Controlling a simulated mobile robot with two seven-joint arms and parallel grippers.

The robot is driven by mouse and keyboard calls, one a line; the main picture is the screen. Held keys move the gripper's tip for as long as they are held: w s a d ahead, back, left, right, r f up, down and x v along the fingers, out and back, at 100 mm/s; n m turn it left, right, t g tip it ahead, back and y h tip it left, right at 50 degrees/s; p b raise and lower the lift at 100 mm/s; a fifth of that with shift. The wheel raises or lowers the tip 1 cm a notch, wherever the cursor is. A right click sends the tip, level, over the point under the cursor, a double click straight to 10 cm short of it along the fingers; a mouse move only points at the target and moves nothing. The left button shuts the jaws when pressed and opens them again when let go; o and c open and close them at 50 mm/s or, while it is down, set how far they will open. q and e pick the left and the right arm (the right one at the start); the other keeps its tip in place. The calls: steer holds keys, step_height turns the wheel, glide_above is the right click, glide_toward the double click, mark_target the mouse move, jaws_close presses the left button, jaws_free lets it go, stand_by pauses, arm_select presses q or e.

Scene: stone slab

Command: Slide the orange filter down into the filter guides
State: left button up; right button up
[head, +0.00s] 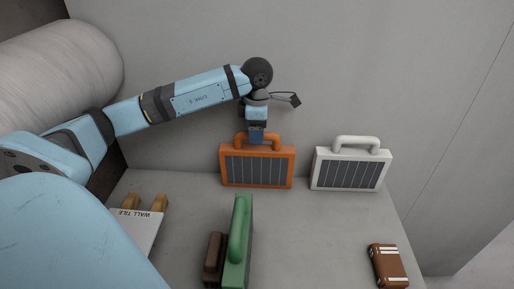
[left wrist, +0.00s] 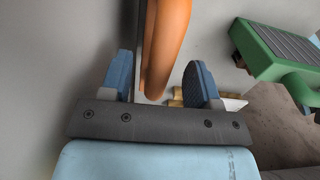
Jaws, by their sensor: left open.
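The orange filter (head: 257,168) stands upright on the stone slab (head: 325,225) near the back wall, its dark ribbed panel facing me and its handle on top. My left gripper (head: 257,138) points down at that handle from above. In the left wrist view the orange handle (left wrist: 166,45) passes between the two blue fingers of the open left gripper (left wrist: 161,80), with a gap visible on each side. I cannot make out the filter guides in either view. My right gripper is not in view.
A white filter (head: 350,169) stands to the right of the orange one. A green handled piece (head: 239,245) and a brown block (head: 214,260) are at front. A brown striped block (head: 388,266) lies front right. A "WALL TILE" piece (head: 140,228) is left, by wooden pegs (head: 159,203).

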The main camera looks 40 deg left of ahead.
mark_target(257, 160)
arm_select(q)
step_height(257, 160, down, 4)
steer(key=shift+r, duration=0.1)
jaws_close()
steer(key=shift+r, duration=0.15)
stand_by(0.3)
